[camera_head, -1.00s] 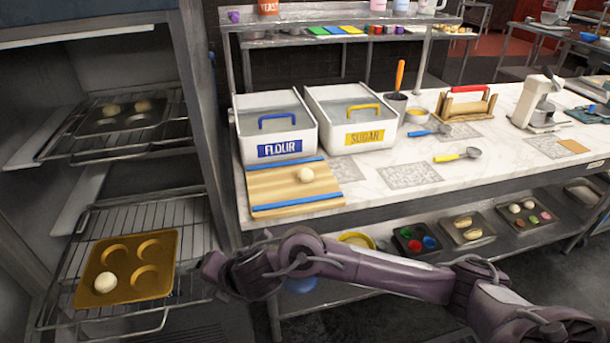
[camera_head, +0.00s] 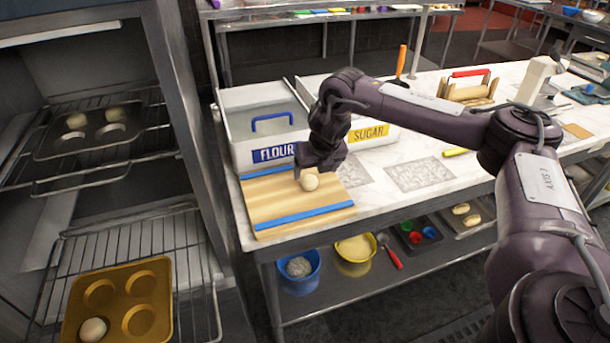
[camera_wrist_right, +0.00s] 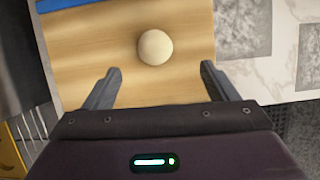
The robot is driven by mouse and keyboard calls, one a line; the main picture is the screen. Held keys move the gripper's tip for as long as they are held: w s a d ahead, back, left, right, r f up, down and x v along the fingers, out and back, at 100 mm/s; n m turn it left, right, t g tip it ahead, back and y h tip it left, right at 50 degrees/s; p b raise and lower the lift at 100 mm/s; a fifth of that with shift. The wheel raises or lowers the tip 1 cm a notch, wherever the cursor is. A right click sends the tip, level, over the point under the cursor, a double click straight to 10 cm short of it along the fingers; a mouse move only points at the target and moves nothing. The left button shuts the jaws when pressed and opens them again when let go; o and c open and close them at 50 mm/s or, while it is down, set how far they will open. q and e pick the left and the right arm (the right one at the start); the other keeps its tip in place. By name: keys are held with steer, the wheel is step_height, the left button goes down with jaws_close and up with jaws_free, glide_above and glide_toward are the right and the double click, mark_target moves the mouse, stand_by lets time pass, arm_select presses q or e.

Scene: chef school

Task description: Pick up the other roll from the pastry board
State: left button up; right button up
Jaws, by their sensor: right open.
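One pale round roll (camera_head: 309,182) sits on the wooden pastry board (camera_head: 285,203), which has blue strips along two edges. My right gripper (camera_head: 312,173) is right at the roll in the head view, over the board. In the right wrist view the open fingers of the right gripper (camera_wrist_right: 155,88) point toward the roll (camera_wrist_right: 155,47), which lies beyond the fingertips, between their lines and untouched. Another roll (camera_head: 93,329) sits in one cup of the golden muffin tray (camera_head: 113,310) on the lower oven rack. My left gripper is not in view.
The flour bin (camera_head: 262,125) and sugar bin (camera_head: 372,134) stand close behind the board. A darker tray (camera_head: 102,138) with rolls is on the upper rack. Bowls (camera_head: 298,270) sit on the shelf below. Bare marble lies right of the board.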

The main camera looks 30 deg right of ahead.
mark_target(311, 177)
steer(key=shift+w+f+p, duration=0.2)
steer(key=shift+f+p, duration=0.25)
steer(key=shift+f, duration=0.2)
steer(key=shift+w+a+f+p, duration=0.1)
steer(key=shift+w+f+p, duration=0.25)
steer(key=shift+w+f, duration=0.25)
steer(key=x, duration=0.2)
steer(key=shift+w+f, duration=0.25)
steer(key=shift+f, duration=0.3)
steer(key=c, duration=0.6)
steer(key=shift+c, duration=1.2)
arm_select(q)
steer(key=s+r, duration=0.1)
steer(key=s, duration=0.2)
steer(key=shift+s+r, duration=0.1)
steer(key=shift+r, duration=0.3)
arm_select(e)
steer(key=shift+c, duration=1.2)
